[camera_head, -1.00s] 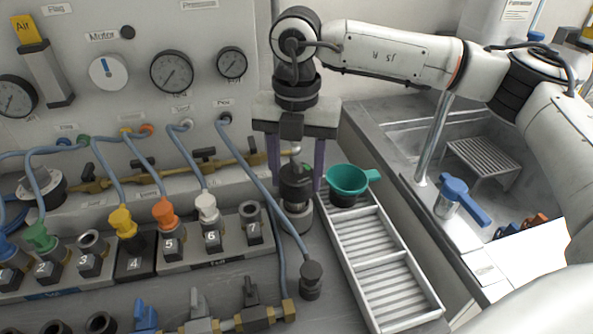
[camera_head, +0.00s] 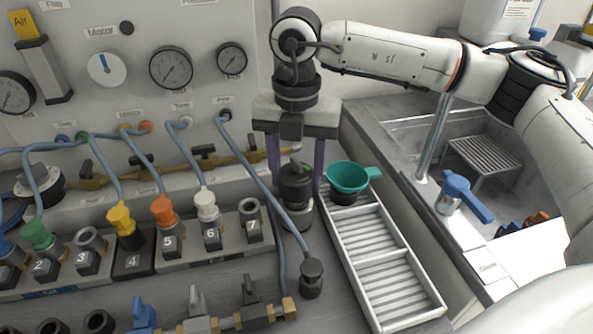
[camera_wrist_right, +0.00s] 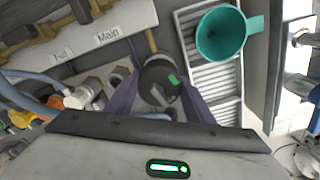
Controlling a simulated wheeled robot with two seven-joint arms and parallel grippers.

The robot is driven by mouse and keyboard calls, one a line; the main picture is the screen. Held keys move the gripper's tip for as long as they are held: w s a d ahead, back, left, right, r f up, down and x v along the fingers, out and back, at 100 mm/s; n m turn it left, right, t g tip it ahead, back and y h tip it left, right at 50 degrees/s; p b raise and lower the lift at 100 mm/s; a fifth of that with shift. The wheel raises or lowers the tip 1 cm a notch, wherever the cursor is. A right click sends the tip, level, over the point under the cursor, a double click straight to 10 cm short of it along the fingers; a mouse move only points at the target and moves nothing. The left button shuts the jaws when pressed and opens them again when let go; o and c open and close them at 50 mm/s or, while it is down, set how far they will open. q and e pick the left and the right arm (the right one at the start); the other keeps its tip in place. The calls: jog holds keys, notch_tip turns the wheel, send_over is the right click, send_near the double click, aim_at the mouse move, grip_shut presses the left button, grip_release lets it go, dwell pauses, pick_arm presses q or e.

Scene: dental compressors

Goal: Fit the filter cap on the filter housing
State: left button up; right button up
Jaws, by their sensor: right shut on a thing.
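The black filter cap (camera_head: 295,188) is between the purple fingers of my right gripper (camera_head: 296,178), which points straight down and is shut on it. In the right wrist view the cap (camera_wrist_right: 158,76) shows as a dark round body with a green mark, between the two fingers. The filter housing (camera_head: 300,220) stands upright directly under the cap, a grey round body on the bench. Cap and housing look in line; whether the cap is fully seated cannot be told. My left gripper is not in view.
A slatted metal tray (camera_head: 385,265) with a teal funnel (camera_head: 348,177) at its far end stands close right of the housing. A blue hose (camera_head: 262,172) ends in a black fitting (camera_head: 312,277) in front. Numbered ports (camera_head: 212,240) line the left. A sink (camera_head: 470,150) is at the right.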

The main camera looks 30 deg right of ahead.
jog(key=shift+f+b, duration=0.45)
jog(key=shift+f, duration=0.25)
jog(key=shift+f+b, duration=0.55)
jog(key=shift+f, duration=0.2)
jog(key=o, duration=1.2)
jog(key=shift+c, duration=0.2)
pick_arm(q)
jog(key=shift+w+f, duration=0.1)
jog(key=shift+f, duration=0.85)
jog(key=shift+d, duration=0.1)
pick_arm(e)
notch_tip(320, 180, up, 2)
jog(key=shift+w+r, duration=0.1)
jog(key=shift+r, duration=0.1)
notch_tip(320, 180, up, 7)
jog(key=shift+r, duration=0.4)
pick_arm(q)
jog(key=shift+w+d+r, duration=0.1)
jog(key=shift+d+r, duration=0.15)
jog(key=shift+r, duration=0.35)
pick_arm(e)
jog(key=shift+r, duration=0.1)
